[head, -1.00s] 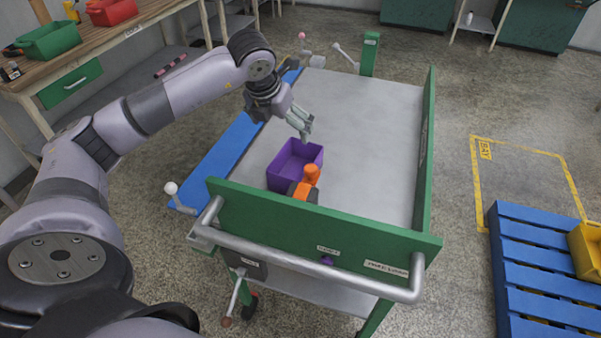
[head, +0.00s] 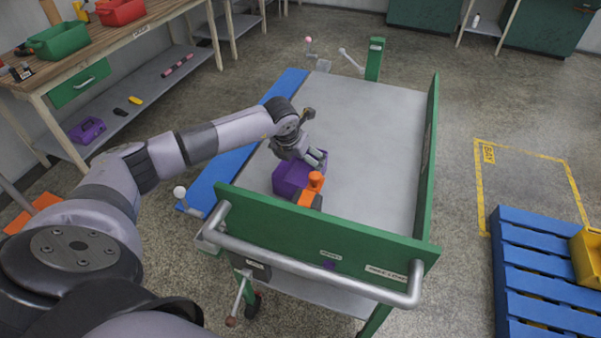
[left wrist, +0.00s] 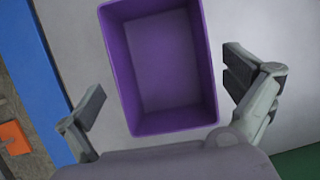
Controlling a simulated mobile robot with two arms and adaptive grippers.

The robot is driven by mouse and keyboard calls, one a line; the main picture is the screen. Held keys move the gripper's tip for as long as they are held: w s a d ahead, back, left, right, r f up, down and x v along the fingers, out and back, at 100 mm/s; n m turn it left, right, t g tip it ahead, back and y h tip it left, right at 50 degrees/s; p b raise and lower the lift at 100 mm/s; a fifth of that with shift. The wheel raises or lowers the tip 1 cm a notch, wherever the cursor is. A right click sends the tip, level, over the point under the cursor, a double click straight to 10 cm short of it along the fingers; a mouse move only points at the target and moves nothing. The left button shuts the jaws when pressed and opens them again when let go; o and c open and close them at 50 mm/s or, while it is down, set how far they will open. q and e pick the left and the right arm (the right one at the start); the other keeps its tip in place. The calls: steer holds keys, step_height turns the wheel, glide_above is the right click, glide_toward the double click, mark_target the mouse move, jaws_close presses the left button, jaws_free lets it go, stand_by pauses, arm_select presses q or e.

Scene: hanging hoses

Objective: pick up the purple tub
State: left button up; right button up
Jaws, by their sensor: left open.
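The purple tub (head: 289,180) stands on the grey bed of the green cart, near its front green panel. It is open-topped and looks empty in the left wrist view (left wrist: 166,128). My left gripper (head: 318,160) is over the tub and partly hides it in the head view. In the left wrist view its two open fingers (left wrist: 165,88) are spread wide, one to each side of the tub's near end, with nothing between them but the tub. I cannot tell how far above the rim they are. My right gripper is not in view.
An orange and dark tool (head: 312,190) sits right beside the tub, by the front panel (head: 320,232). The rest of the cart bed (head: 375,120) is clear. A blue pallet (head: 540,270) lies at the right, and a workbench (head: 150,35) stands at the left.

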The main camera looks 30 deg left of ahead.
mark_target(301, 181)
arm_select(q)
steer(key=x, duration=0.3)
steer(key=shift+w+f, duration=0.15)
steer(key=c, duration=1)
